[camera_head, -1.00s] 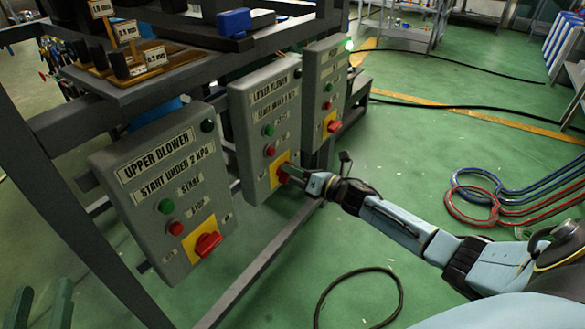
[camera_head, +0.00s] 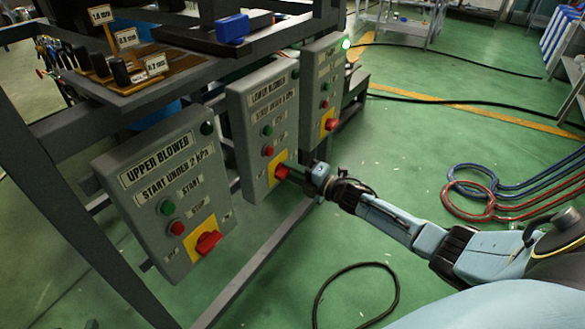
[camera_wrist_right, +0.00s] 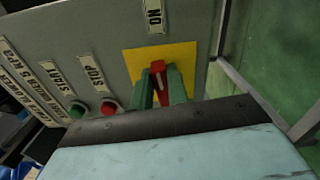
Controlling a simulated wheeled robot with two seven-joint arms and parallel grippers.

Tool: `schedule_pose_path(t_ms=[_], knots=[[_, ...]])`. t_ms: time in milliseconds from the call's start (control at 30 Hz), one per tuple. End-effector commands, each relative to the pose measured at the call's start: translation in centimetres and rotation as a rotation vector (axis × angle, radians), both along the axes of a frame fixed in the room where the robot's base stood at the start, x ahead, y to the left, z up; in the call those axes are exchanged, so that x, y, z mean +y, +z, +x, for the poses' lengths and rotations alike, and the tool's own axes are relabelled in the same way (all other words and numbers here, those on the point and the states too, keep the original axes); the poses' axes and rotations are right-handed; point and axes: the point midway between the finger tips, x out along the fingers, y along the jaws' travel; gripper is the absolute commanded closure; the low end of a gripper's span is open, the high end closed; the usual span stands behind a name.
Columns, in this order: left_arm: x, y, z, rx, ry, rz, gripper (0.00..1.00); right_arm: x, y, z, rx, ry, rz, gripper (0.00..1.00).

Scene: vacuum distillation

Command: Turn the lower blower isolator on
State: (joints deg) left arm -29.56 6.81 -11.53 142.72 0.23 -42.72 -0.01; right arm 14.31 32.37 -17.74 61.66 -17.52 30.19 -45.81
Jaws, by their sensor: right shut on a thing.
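The lower blower panel (camera_head: 258,105) is the middle grey box on the frame. Its red isolator knob (camera_wrist_right: 158,82) sits on a yellow plate (camera_wrist_right: 135,62) below the green and red buttons. In the right wrist view, my right gripper (camera_wrist_right: 160,88) has its two green fingers on either side of the knob's red handle, shut on it. The handle lines up roughly with the "NO"-looking label (camera_wrist_right: 154,16). In the head view, the right gripper (camera_head: 287,172) reaches the knob from the right and partly hides it. My left gripper is not in view.
The upper blower panel (camera_head: 165,185) with its own red isolator (camera_head: 208,242) is at the left. A black cable (camera_head: 357,267) and coloured hoses (camera_head: 480,190) lie on the green floor.

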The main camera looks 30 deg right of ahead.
Motion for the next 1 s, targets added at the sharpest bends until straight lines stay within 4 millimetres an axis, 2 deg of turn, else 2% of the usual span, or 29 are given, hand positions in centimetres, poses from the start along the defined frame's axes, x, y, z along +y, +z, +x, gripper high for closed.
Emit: schedule_pose_path(t_ms=[300, 800, 833, 1000], knots=[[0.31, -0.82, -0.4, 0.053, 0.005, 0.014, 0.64, -0.02, -0.17, 0.0, 0.042, 0.0, 0.101, 1.0], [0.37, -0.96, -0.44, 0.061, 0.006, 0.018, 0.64, 0.0, -0.24, -0.02, 0.049, 0.0, 0.118, 1.0], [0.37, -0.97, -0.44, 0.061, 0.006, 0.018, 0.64, -0.01, -0.24, -0.03, 0.049, 0.0, 0.118, 0.82], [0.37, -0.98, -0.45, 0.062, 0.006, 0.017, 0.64, 0.0, -0.23, -0.02, 0.048, 0.0, 0.116, 0.62]])
